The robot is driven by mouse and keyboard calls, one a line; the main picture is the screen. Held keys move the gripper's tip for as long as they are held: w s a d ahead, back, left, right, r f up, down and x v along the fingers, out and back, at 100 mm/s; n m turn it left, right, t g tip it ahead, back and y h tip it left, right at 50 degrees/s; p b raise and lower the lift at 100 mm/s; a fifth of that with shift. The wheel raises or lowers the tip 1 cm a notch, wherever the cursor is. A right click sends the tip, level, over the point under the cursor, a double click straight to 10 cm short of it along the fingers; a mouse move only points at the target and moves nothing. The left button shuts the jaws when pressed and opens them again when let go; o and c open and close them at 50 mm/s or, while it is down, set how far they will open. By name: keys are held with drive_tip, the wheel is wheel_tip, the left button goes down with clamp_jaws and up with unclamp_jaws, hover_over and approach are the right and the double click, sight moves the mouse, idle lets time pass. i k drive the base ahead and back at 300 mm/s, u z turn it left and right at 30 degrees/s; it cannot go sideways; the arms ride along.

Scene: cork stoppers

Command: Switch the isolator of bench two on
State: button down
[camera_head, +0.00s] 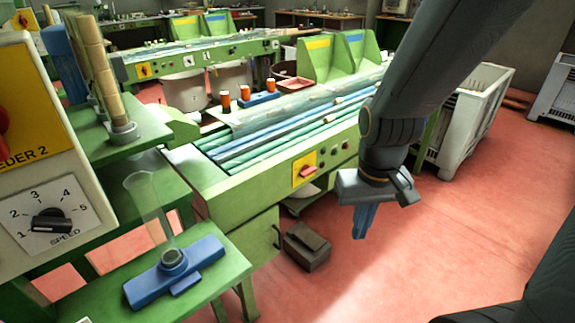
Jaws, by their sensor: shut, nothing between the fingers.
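A yellow plate with a red rotary handle, an isolator (305,170), is on the front panel of the nearest green bench (240,192). Its handle looks roughly level, tilted up to the right; any marks on the plate are too small to read. Which bench is number two cannot be told from a label here. My gripper (364,222) points down, to the right of the isolator and apart from it. Its blue-grey fingers are shut and empty.
At left, a panel reading "EDER 2" has a yellow plate with a red handle (4,134) and a speed dial (52,221). Round buttons (333,156) sit right of the isolator. A dark box (306,246) lies on the floor. Red floor at right is clear before a grey crate (468,118).

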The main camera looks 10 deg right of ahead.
sight(307, 171)
drive_tip(key=u, duration=0.05)
drive_tip(key=i, duration=1)
